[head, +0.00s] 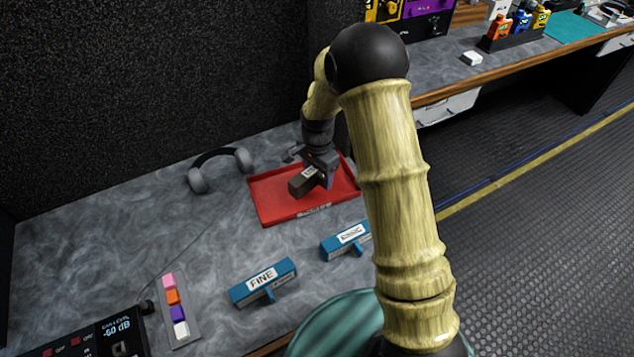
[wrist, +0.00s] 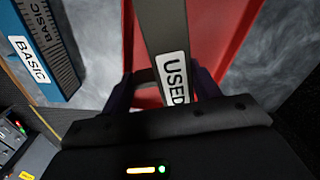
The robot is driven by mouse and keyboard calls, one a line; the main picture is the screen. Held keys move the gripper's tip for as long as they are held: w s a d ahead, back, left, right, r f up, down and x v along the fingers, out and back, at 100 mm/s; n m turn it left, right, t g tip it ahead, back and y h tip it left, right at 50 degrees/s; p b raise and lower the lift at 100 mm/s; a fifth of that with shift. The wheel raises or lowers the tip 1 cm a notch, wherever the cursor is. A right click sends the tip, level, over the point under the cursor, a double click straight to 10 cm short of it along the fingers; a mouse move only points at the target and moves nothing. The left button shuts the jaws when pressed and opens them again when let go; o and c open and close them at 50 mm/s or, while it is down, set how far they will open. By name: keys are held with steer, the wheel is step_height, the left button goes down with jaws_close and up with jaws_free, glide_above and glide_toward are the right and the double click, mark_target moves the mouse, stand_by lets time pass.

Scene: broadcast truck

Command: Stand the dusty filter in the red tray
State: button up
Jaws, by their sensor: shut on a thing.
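The dusty filter (head: 304,180) is a dark grey-brown block with a white label. In the wrist view the filter (wrist: 160,35) shows the label "USED". My gripper (head: 318,172) is shut on it, and in the wrist view my gripper (wrist: 160,88) has one finger on either side of it. The red tray (head: 280,211) lies on the grey counter, and the filter is over it. The red tray (wrist: 230,45) also shows behind the filter in the wrist view. I cannot tell whether the filter touches the tray floor.
A blue filter marked "FINE" (head: 263,281) and another blue filter (head: 345,240) stand in front of the tray; the wrist view shows a blue "BASIC" filter (wrist: 42,50). Headphones (head: 220,168) lie left of the tray. A strip of coloured blocks (head: 176,312) lies front left.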

mark_target(317, 183)
steer(key=shift+a+f, duration=0.1)
steer(key=shift+a, duration=0.05)
steer(key=shift+s, duration=0.15)
steer(key=shift+f, duration=1.85)
steer(key=shift+f, duration=0.15)
steer(key=o, duration=0.8)
steer(key=shift+r, duration=0.2)
